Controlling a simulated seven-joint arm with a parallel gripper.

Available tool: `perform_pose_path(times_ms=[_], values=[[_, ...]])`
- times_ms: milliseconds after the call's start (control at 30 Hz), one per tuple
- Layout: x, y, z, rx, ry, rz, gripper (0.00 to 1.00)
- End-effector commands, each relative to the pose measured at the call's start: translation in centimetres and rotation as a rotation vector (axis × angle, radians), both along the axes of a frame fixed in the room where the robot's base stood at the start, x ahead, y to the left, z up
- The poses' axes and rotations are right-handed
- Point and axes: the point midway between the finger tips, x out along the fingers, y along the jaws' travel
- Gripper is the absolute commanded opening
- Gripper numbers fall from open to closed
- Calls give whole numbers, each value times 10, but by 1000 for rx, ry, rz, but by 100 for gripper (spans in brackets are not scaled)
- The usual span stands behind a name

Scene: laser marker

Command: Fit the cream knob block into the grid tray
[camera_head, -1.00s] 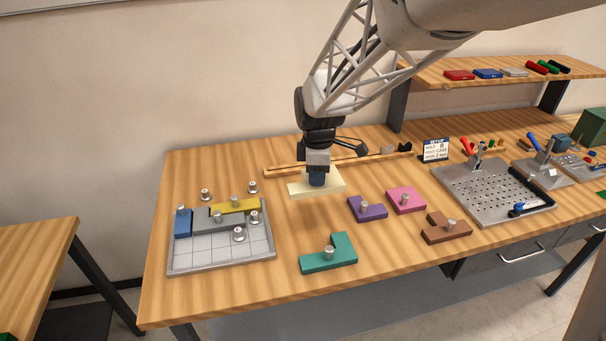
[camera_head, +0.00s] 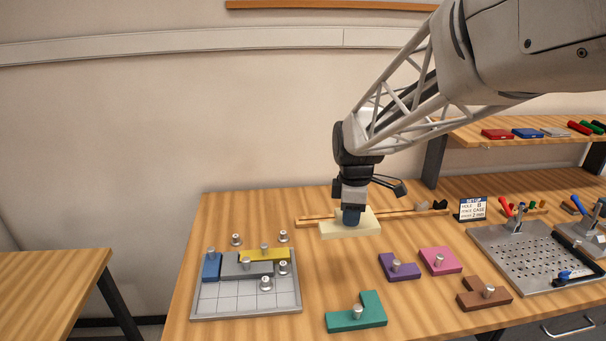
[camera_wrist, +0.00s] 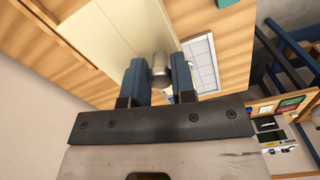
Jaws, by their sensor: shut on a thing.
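The cream knob block (camera_head: 369,228) is a pale flat block. My gripper (camera_head: 351,217) is shut on its knob and holds it over the table, in front of the wooden rail. In the wrist view the two blue fingers of my gripper (camera_wrist: 160,82) clasp the metal knob, with the cream block (camera_wrist: 106,35) behind them. The grid tray (camera_head: 245,306) lies to the left, apart from the block. A blue block (camera_head: 211,268), a grey block (camera_head: 233,270) and a yellow block (camera_head: 278,255) sit along its back and left; its front cells are bare.
Teal (camera_head: 370,307), purple (camera_head: 409,271), pink (camera_head: 437,265) and brown (camera_head: 472,299) knob blocks lie to the right. A loose metal knob piece (camera_head: 236,240) stands behind the tray. The wooden rail (camera_head: 310,223) runs behind the held block. A perforated metal plate (camera_head: 535,265) is farther right.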

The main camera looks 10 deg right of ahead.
Motion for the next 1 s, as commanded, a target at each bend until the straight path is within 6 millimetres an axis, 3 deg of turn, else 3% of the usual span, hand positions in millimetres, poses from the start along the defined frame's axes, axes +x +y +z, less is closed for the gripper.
perform_pose_path(times_ms=[267,1000], values=[[0,0,8,0,-1,0,0],[0,0,78,0,-1,0,0]])
